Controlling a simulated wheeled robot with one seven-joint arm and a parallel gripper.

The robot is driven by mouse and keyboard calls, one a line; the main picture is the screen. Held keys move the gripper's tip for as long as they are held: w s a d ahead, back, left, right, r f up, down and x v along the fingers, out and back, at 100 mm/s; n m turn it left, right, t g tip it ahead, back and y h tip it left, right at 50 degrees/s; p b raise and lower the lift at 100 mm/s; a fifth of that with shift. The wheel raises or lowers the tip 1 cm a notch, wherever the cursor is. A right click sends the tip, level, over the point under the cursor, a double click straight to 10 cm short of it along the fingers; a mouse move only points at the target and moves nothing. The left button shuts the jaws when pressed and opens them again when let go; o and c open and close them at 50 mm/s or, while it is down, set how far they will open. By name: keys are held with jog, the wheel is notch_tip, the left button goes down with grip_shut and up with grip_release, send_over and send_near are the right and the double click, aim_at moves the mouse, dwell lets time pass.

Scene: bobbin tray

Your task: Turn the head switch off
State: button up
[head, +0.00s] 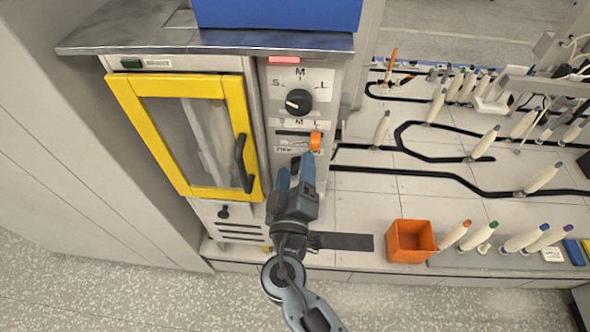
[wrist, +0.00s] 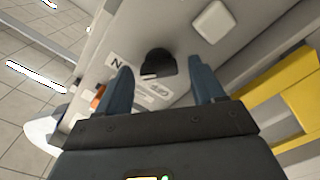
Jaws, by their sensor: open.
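The machine's control panel (head: 284,122) carries a large black dial (head: 299,101) marked S, M and L, and an orange switch (head: 315,141) below it. I cannot read a label that names the head switch. In the wrist view, a dark rounded knob (wrist: 158,65) shows between my fingertips, apart from both fingers. My gripper (head: 295,175) is open in front of the lower panel, just below the orange switch, and hides part of the panel. In the wrist view, my gripper (wrist: 160,82) holds nothing. An orange piece (wrist: 98,96) shows left of the fingers.
A yellow-framed door (head: 174,87) with a black handle (head: 244,163) stands left of the panel. Its yellow frame also shows in the wrist view (wrist: 285,85), near my finger. An orange bin (head: 410,241) and several pale bobbins occupy the bench at right. A white square button (wrist: 211,22) is nearby.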

jog(key=c, duration=1.1)
jog(key=shift+o, duration=0.2)
jog(key=shift+f+n, duration=0.1)
jog(key=shift+n, duration=0.2)
jog(key=n+b, duration=0.1)
jog(key=n, duration=0.1)
jog(key=shift+a+f+n, duration=0.1)
jog(key=shift+n, duration=0.3)
jog(key=n, duration=0.4)
jog(key=shift+b, duration=0.35)
jog(key=n, duration=0.5)
jog(key=shift+f+p, duration=0.15)
jog(key=shift+p, duration=0.2)
jog(key=shift+f+n+p, duration=0.1)
jog(key=shift+n+p, duration=0.35)
jog(key=shift+n, duration=1.35)
